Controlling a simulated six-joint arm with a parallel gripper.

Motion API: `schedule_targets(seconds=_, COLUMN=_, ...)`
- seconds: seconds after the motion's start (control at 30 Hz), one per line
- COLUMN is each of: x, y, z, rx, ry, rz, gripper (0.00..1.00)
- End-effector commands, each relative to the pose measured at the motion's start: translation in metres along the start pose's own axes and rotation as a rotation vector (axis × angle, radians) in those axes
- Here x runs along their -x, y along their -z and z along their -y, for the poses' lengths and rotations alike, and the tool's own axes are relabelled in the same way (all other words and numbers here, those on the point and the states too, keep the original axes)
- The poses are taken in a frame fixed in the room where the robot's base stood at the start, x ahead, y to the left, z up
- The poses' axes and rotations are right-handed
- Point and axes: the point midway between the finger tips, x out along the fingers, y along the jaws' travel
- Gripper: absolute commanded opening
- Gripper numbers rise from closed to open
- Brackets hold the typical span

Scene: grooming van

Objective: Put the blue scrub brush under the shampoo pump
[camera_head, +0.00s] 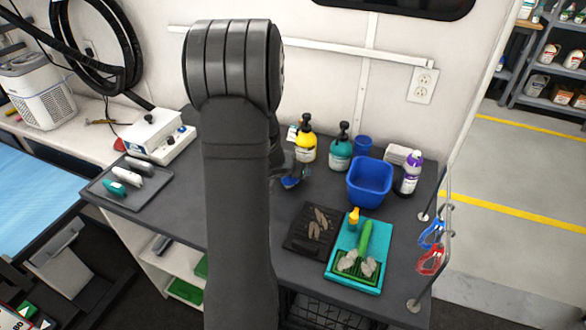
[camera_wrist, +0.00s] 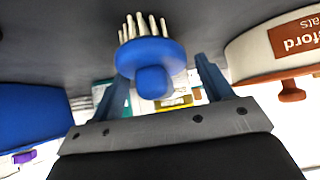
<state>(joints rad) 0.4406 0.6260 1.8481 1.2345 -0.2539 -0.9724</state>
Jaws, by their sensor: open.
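The blue scrub brush (camera_wrist: 150,55) shows in the wrist view, with a round blue head, a knob and pale bristles. It lies between the two spread fingers of my open gripper (camera_wrist: 160,70); I cannot tell whether a finger touches it. In the head view a bit of blue (camera_head: 291,182) shows at my gripper (camera_head: 292,172), mostly hidden by my arm. Behind it stand a yellow pump bottle (camera_head: 306,150) and a teal pump bottle (camera_head: 340,152), both with dark pumps. I cannot tell which holds shampoo.
Right of the bottles are a blue bin (camera_head: 369,182) and a purple-capped bottle (camera_head: 410,175). A dark mat (camera_head: 296,244) and a teal tray (camera_head: 338,272) with a green brush lie in front. A grey tray (camera_head: 150,190) lies left. A white container (camera_wrist: 270,50) is beside my gripper.

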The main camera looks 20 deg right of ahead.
Motion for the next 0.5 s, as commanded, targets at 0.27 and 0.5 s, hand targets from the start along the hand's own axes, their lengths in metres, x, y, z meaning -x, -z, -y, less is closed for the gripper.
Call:
schedule_targets(seconds=0.27, x=0.015, y=0.003, z=0.001, rx=0.000, ry=0.002, rz=-0.003, gripper=0.72)
schedule_targets(seconds=0.5, x=0.054, y=0.004, z=0.001, rx=-0.001, ry=0.002, rz=-0.005, gripper=0.72)
